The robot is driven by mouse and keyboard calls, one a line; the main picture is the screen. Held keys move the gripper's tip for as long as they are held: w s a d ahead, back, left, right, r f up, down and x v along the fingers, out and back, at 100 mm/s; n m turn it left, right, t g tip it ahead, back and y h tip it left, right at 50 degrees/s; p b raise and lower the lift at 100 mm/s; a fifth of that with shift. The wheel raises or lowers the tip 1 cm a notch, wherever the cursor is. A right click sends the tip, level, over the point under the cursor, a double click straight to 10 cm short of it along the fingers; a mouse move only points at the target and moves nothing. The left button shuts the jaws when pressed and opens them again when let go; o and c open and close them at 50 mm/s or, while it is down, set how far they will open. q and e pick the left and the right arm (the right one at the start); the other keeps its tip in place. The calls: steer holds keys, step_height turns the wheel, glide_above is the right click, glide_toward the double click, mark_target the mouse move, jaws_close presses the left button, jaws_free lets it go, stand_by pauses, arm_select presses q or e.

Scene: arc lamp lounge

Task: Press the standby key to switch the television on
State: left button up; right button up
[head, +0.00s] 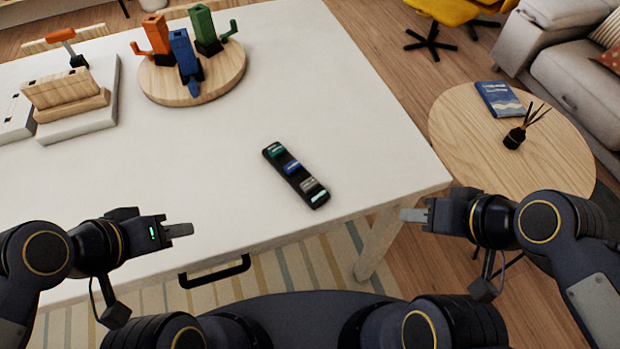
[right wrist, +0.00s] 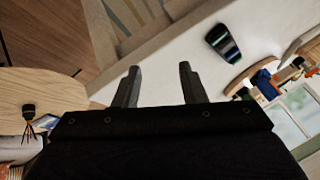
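A black remote (head: 296,175) lies on the white table near its front right edge. It has a row of wide keys: green, blue, grey and pale teal, the pale one at the near end. Lettering on the keys is too small to read. The remote also shows in the right wrist view (right wrist: 222,43). My left gripper (head: 180,230) hovers at the table's front edge, left of the remote and apart from it; its finger gap is hidden. My right gripper (head: 412,215) is right of the remote, beyond the table's edge. Its fingers are apart and empty in the right wrist view (right wrist: 158,85). I make out no television.
The white table (head: 370,130) is bare around the remote. A round wooden board (head: 215,85) with orange, blue and green blocky figures stands at the back. A wooden holder (head: 70,98) sits at the left. A round side table (head: 465,130) with a book and diffuser stands right.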

jaws_close()
stand_by(1.4)
